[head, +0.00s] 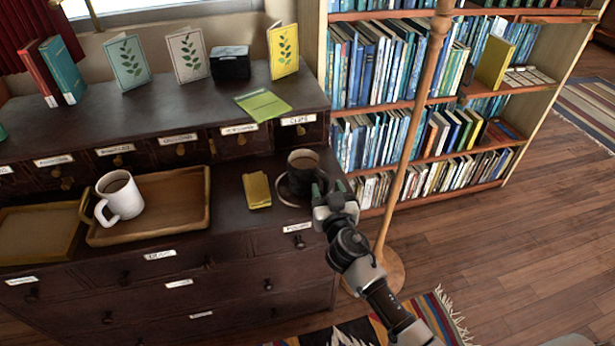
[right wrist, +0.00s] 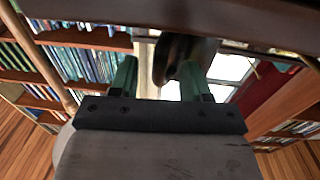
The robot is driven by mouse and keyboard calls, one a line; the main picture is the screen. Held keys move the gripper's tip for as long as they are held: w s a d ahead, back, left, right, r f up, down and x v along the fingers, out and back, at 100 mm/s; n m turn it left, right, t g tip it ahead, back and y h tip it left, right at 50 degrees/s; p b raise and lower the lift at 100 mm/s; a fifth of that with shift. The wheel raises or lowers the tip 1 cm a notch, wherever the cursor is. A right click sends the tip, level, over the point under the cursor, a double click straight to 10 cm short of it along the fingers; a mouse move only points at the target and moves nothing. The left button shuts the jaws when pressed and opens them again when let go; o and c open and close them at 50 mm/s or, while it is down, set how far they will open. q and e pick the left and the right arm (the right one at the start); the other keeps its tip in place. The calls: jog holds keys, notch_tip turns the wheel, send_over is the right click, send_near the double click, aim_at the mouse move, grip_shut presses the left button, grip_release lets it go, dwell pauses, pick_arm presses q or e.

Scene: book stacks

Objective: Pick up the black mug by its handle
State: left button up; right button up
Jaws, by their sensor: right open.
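The black mug (head: 301,166), with brown liquid inside, stands upright on a dark saucer (head: 283,192) at the right end of the dark cabinet's lower top. My right gripper (head: 328,188) is open at the mug's near right side, its green fingertips close to it. In the right wrist view, a dark curved part, apparently the mug's handle (right wrist: 172,62), shows between the two spread fingers (right wrist: 158,82). I cannot tell whether they touch it. In the head view the gripper hides the handle. My left gripper is not in view.
A yellow block-like stack (head: 257,190) lies left of the mug. A white mug (head: 120,196) stands in a wooden tray (head: 185,187) further left. A wooden pole (head: 412,130) rises just right of my right arm, before the bookshelf (head: 460,105).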

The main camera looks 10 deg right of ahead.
grip_shut()
jog(key=shift+r, duration=0.25)
